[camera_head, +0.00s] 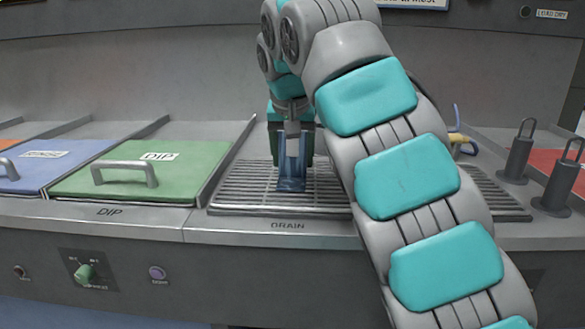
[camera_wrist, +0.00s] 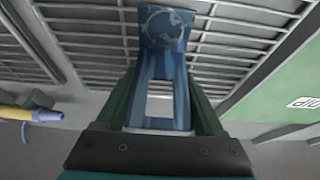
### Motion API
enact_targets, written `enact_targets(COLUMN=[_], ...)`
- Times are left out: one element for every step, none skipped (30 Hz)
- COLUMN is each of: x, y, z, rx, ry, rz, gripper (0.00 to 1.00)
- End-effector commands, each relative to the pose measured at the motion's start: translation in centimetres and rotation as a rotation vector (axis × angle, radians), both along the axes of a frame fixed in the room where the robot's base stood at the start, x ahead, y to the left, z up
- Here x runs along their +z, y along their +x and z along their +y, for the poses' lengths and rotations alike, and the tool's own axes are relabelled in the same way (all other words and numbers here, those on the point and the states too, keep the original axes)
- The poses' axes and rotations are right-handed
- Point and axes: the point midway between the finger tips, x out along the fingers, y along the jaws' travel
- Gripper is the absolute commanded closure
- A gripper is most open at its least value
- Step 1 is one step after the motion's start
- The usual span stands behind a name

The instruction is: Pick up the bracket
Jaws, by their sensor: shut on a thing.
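The bracket (camera_head: 291,174) is a blue, upright piece with a wider foot at its lower end, on or just above the drain grate (camera_head: 240,186). I cannot tell whether its foot touches the bars. My gripper (camera_head: 291,145) points down and is shut on the bracket's upper part, with a dark green finger on each side. In the wrist view the bracket (camera_wrist: 163,62) lies between the fingers of my gripper (camera_wrist: 163,95). It has a pale rectangular opening and a round mark on its foot.
A green DIP lid (camera_head: 190,178) with a grey handle and a blue lid (camera_head: 45,170) are to the left. Two dark posts with wire loops (camera_head: 518,152) stand at the right. A yellow-and-blue tool (camera_head: 460,139) lies behind my arm. Partitions edge the drain bay.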

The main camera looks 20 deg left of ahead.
Motion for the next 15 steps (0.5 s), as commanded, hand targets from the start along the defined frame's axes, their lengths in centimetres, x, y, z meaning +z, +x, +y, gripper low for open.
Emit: enact_targets(x=[0.01,0.0,0.0,0.0,0.0,0.0,0.0,0.0,0.0,0.0,0.0,0.0,0.0,0.01,0.01], y=[-0.01,0.0,0.0,0.0,0.0,0.0,0.0,0.0,0.0,0.0,0.0,0.0,0.0,-0.01,-0.01], z=[0.01,0.0,0.0,0.01,0.01,0.01,0.01,0.01,0.01,0.01,0.01,0.01,0.01,0.01,0.01], rx=[0.0,0.0,0.0,0.0,0.0,0.0,0.0,0.0,0.0,0.0,0.0,0.0,0.0,0.0,0.0], ry=[0.0,0.0,0.0,0.0,0.0,0.0,0.0,0.0,0.0,0.0,0.0,0.0,0.0,0.0,0.0], rz=[0.0,0.0,0.0,0.0,0.0,0.0,0.0,0.0,0.0,0.0,0.0,0.0,0.0,0.0,0.0], gripper=[0.54,0.57,0.62,0.65,0.69,0.73,0.77,0.8,0.84,0.88,0.91,0.96,0.99,1.0,1.0])
